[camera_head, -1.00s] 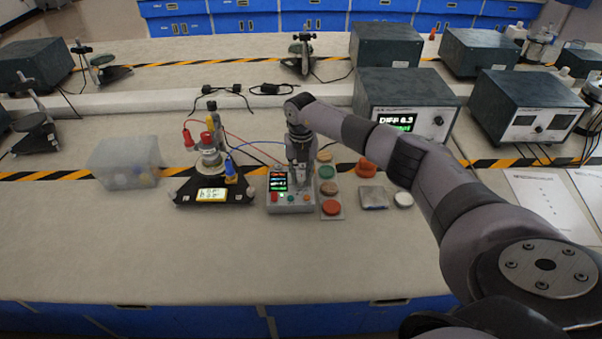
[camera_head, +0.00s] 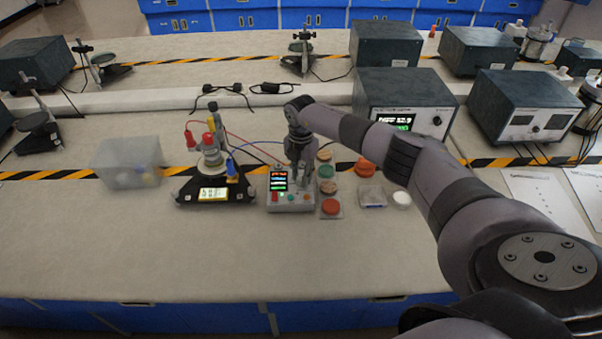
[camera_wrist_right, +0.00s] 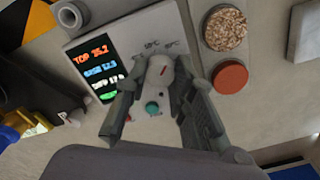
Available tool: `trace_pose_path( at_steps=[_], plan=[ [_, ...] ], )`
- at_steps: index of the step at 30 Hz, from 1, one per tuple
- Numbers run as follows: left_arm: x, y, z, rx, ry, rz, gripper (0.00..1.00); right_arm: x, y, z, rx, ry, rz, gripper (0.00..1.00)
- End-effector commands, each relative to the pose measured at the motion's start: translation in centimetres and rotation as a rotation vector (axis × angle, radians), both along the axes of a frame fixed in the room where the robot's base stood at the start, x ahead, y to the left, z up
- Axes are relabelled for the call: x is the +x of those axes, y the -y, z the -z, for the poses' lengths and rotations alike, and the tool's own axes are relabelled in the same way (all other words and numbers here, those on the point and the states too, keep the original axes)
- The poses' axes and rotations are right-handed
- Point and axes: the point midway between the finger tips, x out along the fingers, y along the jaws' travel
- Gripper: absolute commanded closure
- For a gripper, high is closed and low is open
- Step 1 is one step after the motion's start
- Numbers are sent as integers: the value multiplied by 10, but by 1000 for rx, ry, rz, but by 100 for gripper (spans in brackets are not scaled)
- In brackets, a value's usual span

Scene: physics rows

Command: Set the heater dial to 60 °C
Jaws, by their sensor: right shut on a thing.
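The heater unit (camera_head: 292,203) is a small grey box with a dark display (camera_head: 278,181), standing on the bench. In the right wrist view its display (camera_wrist_right: 96,68) shows coloured lines; the top one reads about TOP 25.2. The pale heater dial (camera_wrist_right: 160,68) bears a short red mark. Small temperature labels are printed beyond it, too blurred to read surely. My right gripper (camera_head: 298,180) is lowered onto the heater unit. In the right wrist view, its fingers (camera_wrist_right: 159,76) close around the dial from both sides. A teal button (camera_wrist_right: 152,108) lies between the fingers. My left gripper is not in view.
A black-based apparatus (camera_head: 213,193) with cables stands left of the heater unit. A translucent bin (camera_head: 127,165) is farther left. Several coloured discs, including a red one (camera_head: 331,207), lie close on the right. A metre box (camera_head: 405,100) stands behind. The front bench is clear.

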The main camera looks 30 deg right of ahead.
Motion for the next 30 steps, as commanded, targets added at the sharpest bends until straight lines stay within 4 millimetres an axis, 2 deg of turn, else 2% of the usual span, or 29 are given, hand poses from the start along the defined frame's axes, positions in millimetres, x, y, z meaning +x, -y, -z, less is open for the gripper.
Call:
trace_pose_path(
  at_steps=[14, 15, 23, 30],
  plan=[
    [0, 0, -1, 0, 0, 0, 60, 1, 1, -2, -2, 4, 12, 100],
    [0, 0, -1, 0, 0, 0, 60, 1, 1, -2, -2, 4, 12, 74],
    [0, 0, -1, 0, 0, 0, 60, 1, 1, -1, -1, 2, 11, 57],
    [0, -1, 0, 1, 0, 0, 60, 0, 0, 0, 0, 1, 10, 56]
  ],
)
